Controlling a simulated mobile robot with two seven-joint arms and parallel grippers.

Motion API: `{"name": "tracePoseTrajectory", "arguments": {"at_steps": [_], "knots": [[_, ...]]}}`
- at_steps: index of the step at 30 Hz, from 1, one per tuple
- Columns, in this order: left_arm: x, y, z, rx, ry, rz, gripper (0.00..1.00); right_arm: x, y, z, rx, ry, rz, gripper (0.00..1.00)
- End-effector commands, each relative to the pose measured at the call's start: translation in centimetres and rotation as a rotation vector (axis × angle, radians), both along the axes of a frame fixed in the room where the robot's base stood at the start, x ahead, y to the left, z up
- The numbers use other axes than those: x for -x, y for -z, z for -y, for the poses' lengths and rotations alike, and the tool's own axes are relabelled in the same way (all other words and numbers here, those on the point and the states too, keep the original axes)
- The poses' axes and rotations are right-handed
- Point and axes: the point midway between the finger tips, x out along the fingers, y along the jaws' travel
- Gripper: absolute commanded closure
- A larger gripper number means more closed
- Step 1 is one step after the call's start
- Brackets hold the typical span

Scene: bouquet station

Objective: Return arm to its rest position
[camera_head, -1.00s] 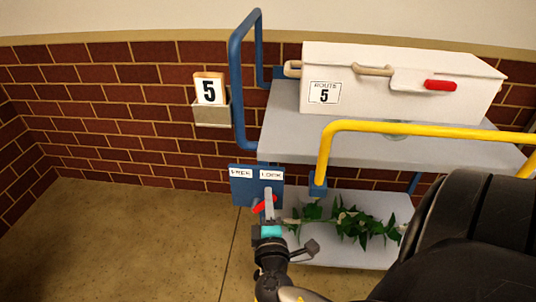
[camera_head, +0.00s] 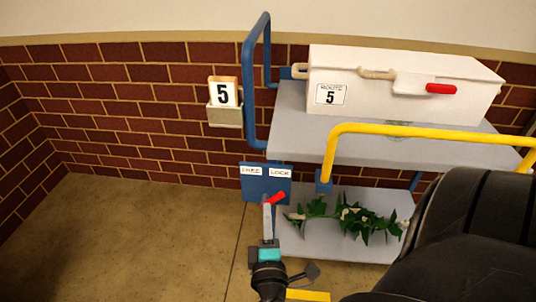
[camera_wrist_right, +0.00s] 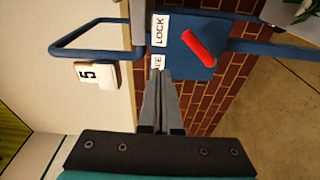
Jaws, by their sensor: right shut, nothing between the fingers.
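My right gripper (camera_head: 267,206) is at the lower middle of the head view, pointing up at the cart. Its grey fingers are together with nothing between them; they also show in the right wrist view (camera_wrist_right: 160,75). Just beyond the fingertips is a red lever handle (camera_head: 275,199), beside a blue plate (camera_head: 264,187) labelled FREE and LOCK. In the wrist view the red handle (camera_wrist_right: 200,47) stands clear to the right of the fingertips, in front of the blue plate (camera_wrist_right: 185,62). My left gripper is not in view.
The cart has a grey top shelf (camera_head: 300,140), a blue frame (camera_head: 249,90) and a yellow rail (camera_head: 430,132). A white box (camera_head: 400,85) stands on top; a leafy garland (camera_head: 350,218) lies on the lower shelf (camera_head: 330,247). Open floor (camera_head: 130,240) lies left.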

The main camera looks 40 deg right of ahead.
Motion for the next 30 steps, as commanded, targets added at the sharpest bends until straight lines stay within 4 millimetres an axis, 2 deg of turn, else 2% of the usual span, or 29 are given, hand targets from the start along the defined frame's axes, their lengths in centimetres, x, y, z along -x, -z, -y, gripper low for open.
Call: {"name": "tracePoseTrajectory", "arguments": {"at_steps": [6, 23, 26, 30], "knots": [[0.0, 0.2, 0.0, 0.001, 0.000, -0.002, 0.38, 0.9, 0.1, -0.8, -0.001, 0.000, 0.001, 1.00], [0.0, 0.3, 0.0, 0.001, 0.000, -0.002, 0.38, 0.8, 0.1, -0.8, -0.003, 0.001, 0.001, 1.00], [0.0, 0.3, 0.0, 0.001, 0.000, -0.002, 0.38, 1.0, 0.4, -0.5, -0.033, 0.017, -0.004, 1.00], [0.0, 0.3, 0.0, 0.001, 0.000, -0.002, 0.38, 1.9, 1.9, 0.4, -0.165, 0.086, -0.033, 1.00]]}}
